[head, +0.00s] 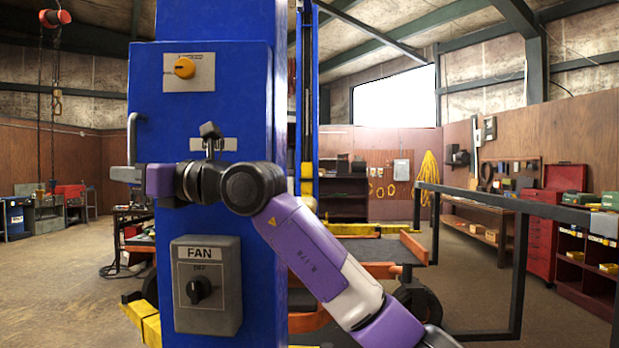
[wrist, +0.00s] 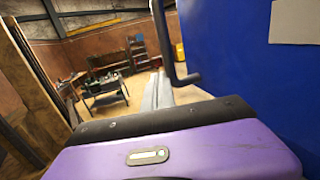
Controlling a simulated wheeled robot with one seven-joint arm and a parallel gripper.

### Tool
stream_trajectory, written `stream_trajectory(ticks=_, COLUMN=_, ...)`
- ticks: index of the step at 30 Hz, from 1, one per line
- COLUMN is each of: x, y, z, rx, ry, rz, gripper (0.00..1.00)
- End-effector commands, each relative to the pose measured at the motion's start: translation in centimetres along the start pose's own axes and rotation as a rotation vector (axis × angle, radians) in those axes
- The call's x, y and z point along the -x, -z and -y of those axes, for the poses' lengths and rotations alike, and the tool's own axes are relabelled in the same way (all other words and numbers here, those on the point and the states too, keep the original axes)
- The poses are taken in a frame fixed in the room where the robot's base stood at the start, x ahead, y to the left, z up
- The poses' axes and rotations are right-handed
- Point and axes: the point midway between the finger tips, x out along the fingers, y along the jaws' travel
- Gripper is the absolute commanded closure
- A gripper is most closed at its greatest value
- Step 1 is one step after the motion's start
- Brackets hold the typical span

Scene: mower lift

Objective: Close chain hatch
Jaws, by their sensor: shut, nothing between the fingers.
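The blue hatch panel (head: 230,100) fills the upper front of the blue column in the head view, with a grey bar handle (head: 133,135) at its left edge. My gripper (head: 118,173) is beside the panel's left edge, level with the handle's lower end. In the wrist view the shut, empty fingers (wrist: 157,92) point past the dark handle (wrist: 170,45). The blue panel (wrist: 235,60) is to their right. The handle is not between the fingers, and I cannot tell whether they touch it.
The column carries an orange knob (head: 184,68) and a grey FAN switch box (head: 206,285) below my arm. A black railing (head: 520,205) and a red tool cabinet (head: 508,235) stand to the right. Floor at the left (head: 60,270) is open, with workbenches farther back.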

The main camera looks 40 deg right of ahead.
Motion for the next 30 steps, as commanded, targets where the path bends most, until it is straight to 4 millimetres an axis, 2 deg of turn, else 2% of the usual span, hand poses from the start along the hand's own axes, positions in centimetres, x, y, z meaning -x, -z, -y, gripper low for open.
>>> stream_trajectory(ticks=30, x=-0.35, y=0.09, z=0.95, rx=-0.001, ry=-0.002, rz=-0.001, gripper=1.00)
